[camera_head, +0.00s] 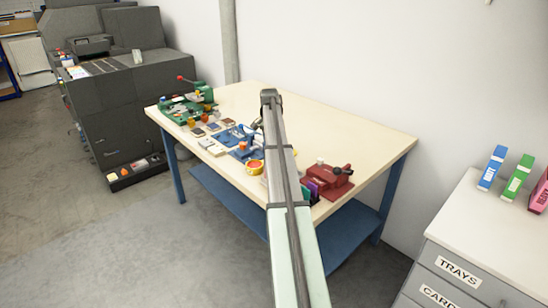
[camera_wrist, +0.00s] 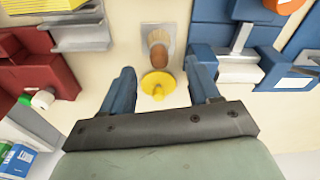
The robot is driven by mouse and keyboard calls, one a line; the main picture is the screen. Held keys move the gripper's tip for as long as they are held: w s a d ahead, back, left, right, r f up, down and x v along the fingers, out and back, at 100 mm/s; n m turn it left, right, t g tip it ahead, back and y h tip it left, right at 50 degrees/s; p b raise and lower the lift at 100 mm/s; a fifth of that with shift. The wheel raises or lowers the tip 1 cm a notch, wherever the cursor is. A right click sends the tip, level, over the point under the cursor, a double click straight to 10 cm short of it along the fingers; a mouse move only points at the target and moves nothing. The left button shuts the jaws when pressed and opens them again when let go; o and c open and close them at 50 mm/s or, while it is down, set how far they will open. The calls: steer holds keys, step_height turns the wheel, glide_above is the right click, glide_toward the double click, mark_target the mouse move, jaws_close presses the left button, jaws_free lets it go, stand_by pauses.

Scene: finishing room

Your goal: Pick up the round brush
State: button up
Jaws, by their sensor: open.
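The round brush, with tan bristles and a brown rounded body (camera_wrist: 160,59), shows in the wrist view at the upper middle, on a small grey plate (camera_wrist: 174,31). A yellow disc with a small knob (camera_wrist: 157,84) is just below it in the picture; I cannot tell whether it is part of the brush. My gripper (camera_wrist: 163,72) is open, its two blue fingers apart to the left and right of the brown body and disc, with nothing held. In the head view my arm hides the brush, and the gripper's fingers cannot be made out.
The pale worktable (camera_head: 365,133) is crowded along its front edge. The back of the table is clear.

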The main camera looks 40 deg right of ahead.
steer(key=shift+d+f, duration=0.15)
steer(key=shift+f, duration=1.25)
steer(key=shift+d+f, duration=0.1)
steer(key=shift+f, duration=1.3)
steer(key=c, duration=1.1)
step_height(320, 180, up, 10)
steer(key=shift+r, duration=0.1)
